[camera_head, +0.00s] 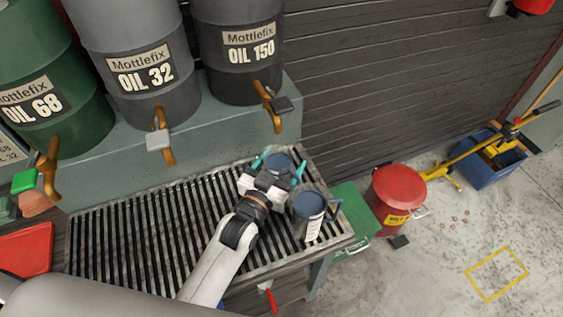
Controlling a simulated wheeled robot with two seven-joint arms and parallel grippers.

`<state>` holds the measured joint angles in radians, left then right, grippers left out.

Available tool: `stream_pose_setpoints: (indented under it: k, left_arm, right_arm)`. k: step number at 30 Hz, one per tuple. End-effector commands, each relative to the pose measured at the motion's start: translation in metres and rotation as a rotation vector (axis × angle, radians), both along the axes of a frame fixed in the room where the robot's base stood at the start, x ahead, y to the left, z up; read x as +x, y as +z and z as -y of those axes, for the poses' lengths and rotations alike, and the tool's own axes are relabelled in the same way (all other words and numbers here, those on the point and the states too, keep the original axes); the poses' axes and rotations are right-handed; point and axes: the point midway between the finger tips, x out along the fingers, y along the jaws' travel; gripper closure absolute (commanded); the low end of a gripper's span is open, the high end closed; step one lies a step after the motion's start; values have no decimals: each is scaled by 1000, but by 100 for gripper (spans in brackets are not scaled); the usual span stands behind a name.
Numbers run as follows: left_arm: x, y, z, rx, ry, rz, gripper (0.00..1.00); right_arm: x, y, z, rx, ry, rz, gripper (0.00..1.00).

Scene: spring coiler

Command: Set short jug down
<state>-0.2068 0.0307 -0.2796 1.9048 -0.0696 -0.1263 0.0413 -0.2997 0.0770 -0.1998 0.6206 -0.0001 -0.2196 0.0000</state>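The short jug (280,160), dark blue with an open top, is at the far right part of the slatted rack (130,245). My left gripper (279,168) has its teal fingers on either side of it. Small gaps seem to show, but I cannot tell whether the fingers touch it. The gripper hides the jug's lower part, so I cannot tell whether it rests on the slats. A taller blue jug (308,205) with a white label and a side handle stands upright on the rack, just right of the gripper. My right gripper is not in view.
Green (45,80) and grey (140,75) oil drums with taps stand on a ledge behind the rack. A red bin (397,193), a green box (350,215) and a blue crate (490,165) are on the right. The rack's left and middle are clear.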

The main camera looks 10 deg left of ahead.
Motion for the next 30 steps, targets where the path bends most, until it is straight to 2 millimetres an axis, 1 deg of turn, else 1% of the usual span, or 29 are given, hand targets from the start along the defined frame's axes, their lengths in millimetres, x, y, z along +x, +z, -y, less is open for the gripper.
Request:
stream_pose_setpoints:
  k: [7,10,14,21,25,30]
  left_arm:
    - [0,3,0,0,0,1,25]
    - [-8,1,-2,1,0,-2,25]
    - [-31,0,-8,0,0,-3,25]
    - [-81,0,-22,1,0,-4,25]
    - [-101,1,-28,1,0,-2,25]
    - [-114,2,-32,0,0,-1,25]
  right_arm:
    - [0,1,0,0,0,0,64]
    - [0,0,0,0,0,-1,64]
    - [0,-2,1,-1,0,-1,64]
    - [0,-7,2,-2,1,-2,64]
    - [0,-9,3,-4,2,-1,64]
    - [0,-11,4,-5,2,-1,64]
